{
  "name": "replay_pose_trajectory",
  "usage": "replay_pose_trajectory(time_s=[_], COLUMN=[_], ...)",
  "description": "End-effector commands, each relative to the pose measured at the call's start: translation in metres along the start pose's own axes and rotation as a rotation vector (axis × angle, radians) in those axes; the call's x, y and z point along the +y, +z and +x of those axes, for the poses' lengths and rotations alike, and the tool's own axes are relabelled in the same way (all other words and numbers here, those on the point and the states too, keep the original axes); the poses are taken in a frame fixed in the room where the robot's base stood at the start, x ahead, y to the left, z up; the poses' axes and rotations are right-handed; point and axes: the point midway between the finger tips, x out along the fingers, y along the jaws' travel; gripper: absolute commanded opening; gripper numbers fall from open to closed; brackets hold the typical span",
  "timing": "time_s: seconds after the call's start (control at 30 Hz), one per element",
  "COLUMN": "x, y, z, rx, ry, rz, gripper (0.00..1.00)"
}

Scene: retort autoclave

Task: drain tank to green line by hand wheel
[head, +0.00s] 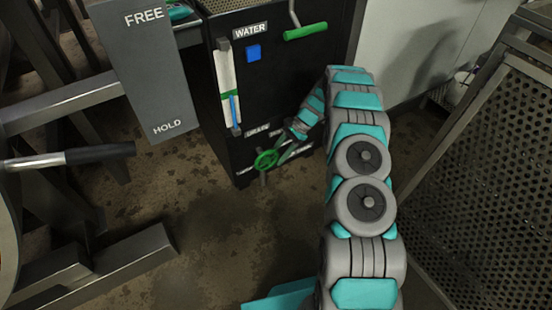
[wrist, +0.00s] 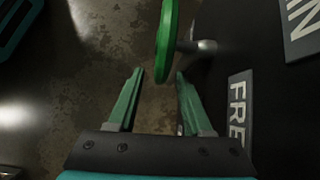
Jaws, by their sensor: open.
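The black tank (head: 290,75) stands upright at the centre of the head view, with a "WATER" label. Its white gauge strip (head: 225,70) has a green mark near mid-height and a thin blue column (head: 234,110) whose top is close to that mark. The green hand wheel (head: 265,160) is low on the tank. In the wrist view the wheel (wrist: 165,45) is edge-on, on a grey stem (wrist: 204,46). My gripper (wrist: 159,73) is open, its green fingers either side of the wheel's near rim. Contact cannot be told.
A green-handled lever (head: 305,31) and a blue square (head: 254,53) are higher on the tank. A grey "FREE/HOLD" panel (head: 158,75) stands at left, above a black-gripped lever (head: 95,154). A perforated metal crate (head: 490,190) stands at right. Floor in front of the tank is clear.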

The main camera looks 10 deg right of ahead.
Motion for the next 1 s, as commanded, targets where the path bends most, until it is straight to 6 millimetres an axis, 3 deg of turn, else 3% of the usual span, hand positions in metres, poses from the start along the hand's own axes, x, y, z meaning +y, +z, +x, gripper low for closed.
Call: replay_pose_trajectory(time_s=[0.2,0.37,1.0], x=[0.0,-0.001,0.0], y=[0.0,-0.001,-0.001], z=[-0.036,-0.054,-0.056], rx=[0.002,0.003,0.001], ry=[-0.001,-0.003,0.0], rz=[0.001,0.0,0.001], gripper=[0.5,0.5,0.5])
